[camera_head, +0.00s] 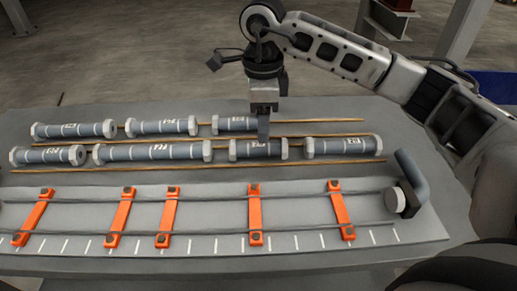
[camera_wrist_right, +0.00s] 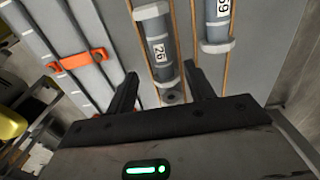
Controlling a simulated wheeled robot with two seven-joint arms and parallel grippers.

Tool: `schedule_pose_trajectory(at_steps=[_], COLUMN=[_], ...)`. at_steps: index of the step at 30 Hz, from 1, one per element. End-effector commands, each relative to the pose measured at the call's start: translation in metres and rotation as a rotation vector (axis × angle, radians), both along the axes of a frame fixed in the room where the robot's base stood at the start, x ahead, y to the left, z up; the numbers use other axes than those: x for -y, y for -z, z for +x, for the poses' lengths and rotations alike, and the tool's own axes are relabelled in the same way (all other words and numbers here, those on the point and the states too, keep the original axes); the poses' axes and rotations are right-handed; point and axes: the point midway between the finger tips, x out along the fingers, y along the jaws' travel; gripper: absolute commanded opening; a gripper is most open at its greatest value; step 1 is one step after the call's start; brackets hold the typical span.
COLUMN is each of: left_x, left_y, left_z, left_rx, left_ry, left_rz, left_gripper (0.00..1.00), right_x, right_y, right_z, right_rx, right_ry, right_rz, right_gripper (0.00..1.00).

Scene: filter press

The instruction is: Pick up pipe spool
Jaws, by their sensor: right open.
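Several grey pipe spools with pale flanged ends and number labels lie in two rows on the table. My right gripper (camera_head: 263,138) points down over a short spool (camera_head: 258,149) in the front row and partly hides it. In the right wrist view, the gripper (camera_wrist_right: 163,78) is open. A spool labelled 26 (camera_wrist_right: 160,48) shows between and beyond its fingers, and nothing is visibly held. Other front-row spools are a long one (camera_head: 152,152), one at the right (camera_head: 342,146) and one at the left (camera_head: 48,155). My left gripper is not in view.
Thin brown rails (camera_head: 330,165) run along the spool rows. In front, a fixture board has orange clamps (camera_head: 255,215) across long rods. A dark elbow pipe with a white face (camera_head: 411,180) stands at the table's right end. The grey table (camera_head: 225,178) has a bare strip between rows and fixture.

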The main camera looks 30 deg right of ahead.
Motion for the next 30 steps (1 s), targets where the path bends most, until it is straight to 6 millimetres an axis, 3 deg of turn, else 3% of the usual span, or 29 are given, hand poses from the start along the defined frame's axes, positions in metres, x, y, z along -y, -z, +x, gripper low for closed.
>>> schedule_pose_trajectory(at_steps=[8,16,25,26,30], left_x=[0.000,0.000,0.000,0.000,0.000], left_y=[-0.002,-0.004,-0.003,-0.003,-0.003], left_z=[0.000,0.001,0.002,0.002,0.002], left_rx=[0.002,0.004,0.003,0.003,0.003], left_ry=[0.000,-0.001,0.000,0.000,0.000], left_rz=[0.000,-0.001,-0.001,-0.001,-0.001], left_gripper=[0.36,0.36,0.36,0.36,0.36], right_x=[-0.002,-0.006,-0.006,-0.006,-0.006], right_y=[0.022,0.060,0.065,0.065,0.065], right_z=[0.001,0.004,0.005,0.005,0.004], right_rx=[-0.002,-0.001,0.001,0.001,0.001], right_ry=[-0.001,0.001,0.000,0.000,0.000], right_rz=[0.001,0.000,0.000,0.000,0.000], right_gripper=[0.53,0.53,0.53,0.48,0.09])
